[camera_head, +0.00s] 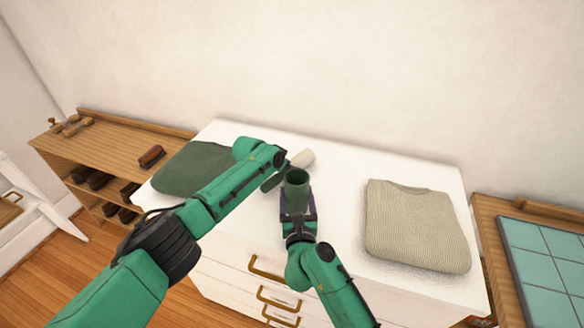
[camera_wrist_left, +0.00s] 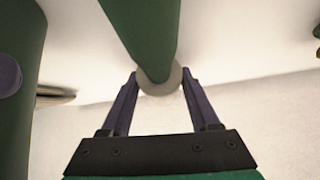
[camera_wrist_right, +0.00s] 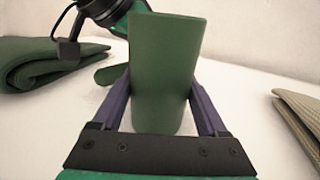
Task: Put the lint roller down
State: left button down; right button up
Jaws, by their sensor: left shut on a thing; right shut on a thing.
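The lint roller has a pale roller head (camera_head: 302,158) and a green handle (camera_head: 272,183); the handle also shows in the left wrist view (camera_wrist_left: 145,35). My left gripper (camera_wrist_left: 158,80) is shut on the lint roller near the collar where handle and head meet. In the head view my left wrist hides part of it. My right gripper (camera_wrist_right: 160,95) is shut on a hollow green tube (camera_head: 297,180), which stands upright with its open end up. It also shows in the right wrist view (camera_wrist_right: 165,60). Both are over the white dresser (camera_head: 335,192), close together.
A folded green garment (camera_head: 185,170) lies at the dresser's left, and a beige folded sweater (camera_head: 415,225) at its right. The top between tube and sweater is clear. A wooden shelf with shoes and brushes (camera_head: 110,140) is left; a tiled table (camera_head: 545,260) is right.

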aim_at(273, 179)
pick_arm(q)
jog(key=shift+f, duration=0.1)
jog(key=shift+c, duration=0.6)
grip_release()
jog(key=shift+f, duration=0.1)
jog(key=shift+o, duration=0.4)
jog(key=v, duration=1.2)
jog(key=shift+r, duration=0.25)
jog(key=shift+d+f, duration=0.25)
jog(key=x, duration=0.6)
jog(key=shift+f, duration=0.1)
jog(key=shift+x, duration=2.95)
